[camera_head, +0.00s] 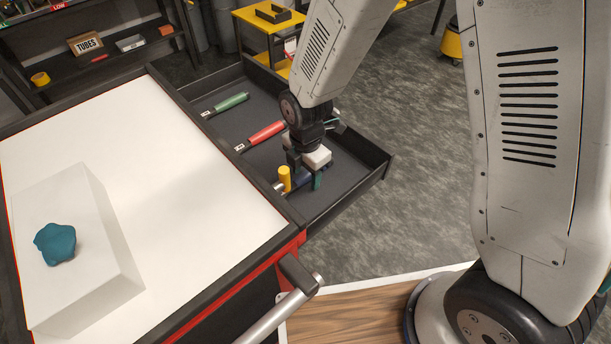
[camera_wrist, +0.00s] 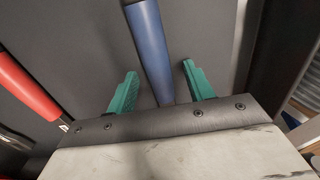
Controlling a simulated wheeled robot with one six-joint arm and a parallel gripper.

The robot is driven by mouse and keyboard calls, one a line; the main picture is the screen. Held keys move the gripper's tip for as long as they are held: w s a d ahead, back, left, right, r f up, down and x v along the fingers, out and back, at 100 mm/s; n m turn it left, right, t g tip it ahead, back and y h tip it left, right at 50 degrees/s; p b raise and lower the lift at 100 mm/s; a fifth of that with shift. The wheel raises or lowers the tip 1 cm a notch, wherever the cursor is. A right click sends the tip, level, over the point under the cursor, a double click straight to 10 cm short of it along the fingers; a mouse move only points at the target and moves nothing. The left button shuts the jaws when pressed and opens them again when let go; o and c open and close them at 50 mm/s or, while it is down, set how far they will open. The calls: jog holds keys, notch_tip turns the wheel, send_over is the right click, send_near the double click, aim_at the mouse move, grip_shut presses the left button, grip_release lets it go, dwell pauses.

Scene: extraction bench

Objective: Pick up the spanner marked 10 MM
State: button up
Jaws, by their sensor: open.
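An open drawer (camera_head: 345,155) with a dark lining holds several tools. A green-handled tool (camera_head: 230,103) and a red-handled tool (camera_head: 264,133) lie in it, each with a small pale tag at one end, too small to read. A blue-handled tool (camera_wrist: 150,45) lies below my gripper (camera_head: 303,180). In the wrist view my gripper is open, with its two teal fingers on either side of the blue handle, apart from it. The red handle (camera_wrist: 25,85) shows at left there. No 10 MM marking is legible, so I cannot tell which tool bears it.
The drawer's raised walls surround the tools. A white worktop (camera_head: 150,140) at left carries a white block (camera_head: 105,230) with a teal lump (camera_head: 55,243) on it.

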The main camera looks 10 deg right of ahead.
grip_shut()
jog(key=shift+r, duration=0.1)
